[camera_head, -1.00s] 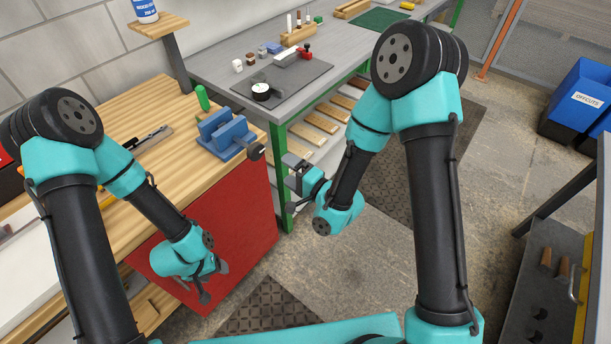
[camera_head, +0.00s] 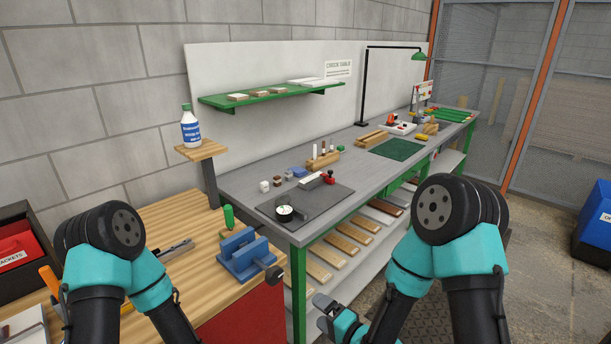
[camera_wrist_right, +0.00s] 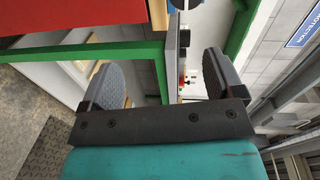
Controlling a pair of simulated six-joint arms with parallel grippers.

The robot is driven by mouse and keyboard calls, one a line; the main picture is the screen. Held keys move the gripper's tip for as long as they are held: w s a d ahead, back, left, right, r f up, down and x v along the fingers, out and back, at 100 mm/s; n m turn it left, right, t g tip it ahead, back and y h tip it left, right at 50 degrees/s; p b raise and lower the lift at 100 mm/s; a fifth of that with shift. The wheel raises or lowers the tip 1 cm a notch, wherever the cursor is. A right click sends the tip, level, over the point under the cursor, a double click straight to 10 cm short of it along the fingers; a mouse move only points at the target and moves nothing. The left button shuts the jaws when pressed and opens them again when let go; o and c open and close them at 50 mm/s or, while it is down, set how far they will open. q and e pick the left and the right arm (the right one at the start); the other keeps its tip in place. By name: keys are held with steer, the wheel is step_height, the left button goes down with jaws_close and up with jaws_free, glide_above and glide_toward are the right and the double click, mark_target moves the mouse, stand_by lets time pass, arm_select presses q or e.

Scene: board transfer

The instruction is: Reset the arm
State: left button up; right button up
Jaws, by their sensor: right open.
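My right gripper (camera_head: 326,312) hangs low at the bottom of the head view, in front of the grey check table (camera_head: 345,165) and beside its green leg. In the right wrist view my right gripper (camera_wrist_right: 163,80) has its two dark pads wide apart with nothing between them. The table's green frame (camera_wrist_right: 80,50) lies beyond the pads. My left arm stands at the lower left of the head view over the wooden bench (camera_head: 190,212). Its gripper is below the picture edge.
A blue vise (camera_head: 246,254) sits on the bench's right edge. A dark mat (camera_head: 312,207) with a dial gauge (camera_head: 285,213) lies on the check table. Boards (camera_head: 340,245) lie on the shelf beneath. A bottle (camera_head: 190,128) stands on a small stand.

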steer(key=s+d+f+n+g+h, duration=0.2)
steer(key=d+f+g+h, duration=0.15)
steer(key=d+f, duration=0.45)
steer(key=s+d+f+n+g+h, duration=0.4)
steer(key=s+d+f+g, duration=0.3)
steer(key=s+f, duration=0.5)
steer(key=shift+s+d+g, duration=0.35)
steer(key=shift+s+d, duration=0.25)
steer(key=shift+d, duration=0.6)
